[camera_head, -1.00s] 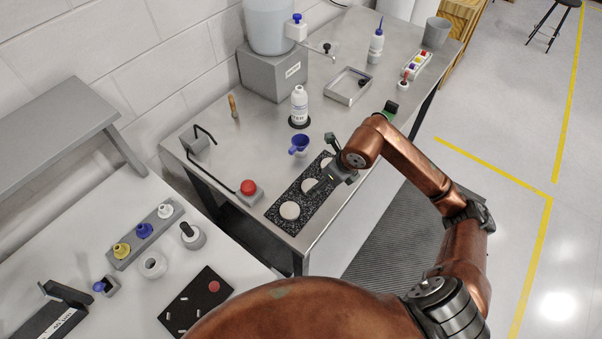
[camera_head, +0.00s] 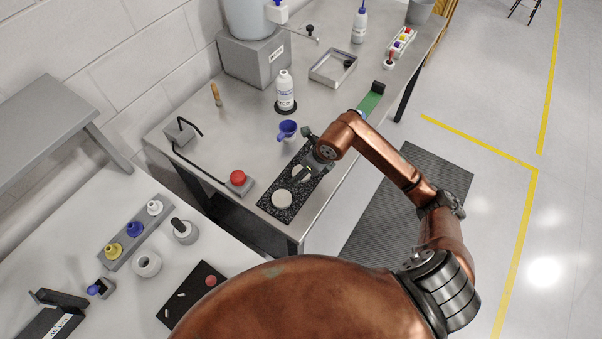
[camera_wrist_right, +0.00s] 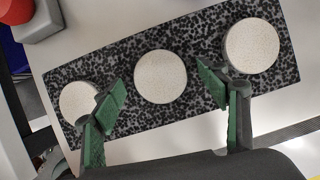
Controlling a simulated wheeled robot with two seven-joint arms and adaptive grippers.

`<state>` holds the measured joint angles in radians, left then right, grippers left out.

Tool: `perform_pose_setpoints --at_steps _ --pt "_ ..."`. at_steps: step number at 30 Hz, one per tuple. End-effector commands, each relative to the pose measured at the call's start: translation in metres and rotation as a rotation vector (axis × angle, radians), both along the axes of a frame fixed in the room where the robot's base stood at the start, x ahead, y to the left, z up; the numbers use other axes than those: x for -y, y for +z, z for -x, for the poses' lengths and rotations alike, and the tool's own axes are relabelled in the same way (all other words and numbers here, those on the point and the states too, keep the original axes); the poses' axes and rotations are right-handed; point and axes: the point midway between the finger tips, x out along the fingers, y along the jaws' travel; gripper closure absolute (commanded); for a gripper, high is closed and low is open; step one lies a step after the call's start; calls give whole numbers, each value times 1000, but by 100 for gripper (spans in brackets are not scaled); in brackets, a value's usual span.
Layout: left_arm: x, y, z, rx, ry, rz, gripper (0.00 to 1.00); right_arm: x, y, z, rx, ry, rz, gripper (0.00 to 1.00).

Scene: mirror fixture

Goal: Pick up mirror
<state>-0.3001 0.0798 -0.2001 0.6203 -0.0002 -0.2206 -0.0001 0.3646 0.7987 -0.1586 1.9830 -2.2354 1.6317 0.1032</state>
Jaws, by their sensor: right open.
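Three round pale discs, apparently the mirrors, lie in a row on a black speckled slab (camera_head: 268,207); none is named as the mirror. In the head view the near disc (camera_head: 282,199) is clear, the middle disc (camera_head: 301,173) is partly covered by my right gripper (camera_head: 305,157), and the far one is hidden. In the right wrist view, the slab (camera_wrist_right: 110,62) shows the middle disc (camera_wrist_right: 160,76) between the open green fingers of my right gripper (camera_wrist_right: 160,78), with nothing held. The left disc (camera_wrist_right: 77,101) and right disc (camera_wrist_right: 251,46) are near the fingers. My left gripper is out of view.
A blue funnel (camera_head: 287,130), white bottle (camera_head: 285,89) and red button (camera_head: 238,177) stand near the slab. A metal tray (camera_head: 332,68) and green-topped piece (camera_head: 371,100) lie farther back. A nearer white table (camera_head: 60,230) holds small parts.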

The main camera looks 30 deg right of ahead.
Motion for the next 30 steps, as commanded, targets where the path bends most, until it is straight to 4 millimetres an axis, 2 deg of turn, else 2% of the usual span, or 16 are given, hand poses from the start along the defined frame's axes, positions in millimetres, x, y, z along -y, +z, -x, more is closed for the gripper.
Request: perform_pose_setpoints --at_steps 2,5,23,30 --pt "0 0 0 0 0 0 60 0 0 0 0 0 0 32" --pt "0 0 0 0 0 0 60 1 0 0 0 -1 0 38" --pt "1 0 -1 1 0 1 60 1 0 1 -1 -1 1 80" --pt "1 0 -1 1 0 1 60 1 1 0 0 -1 0 81"
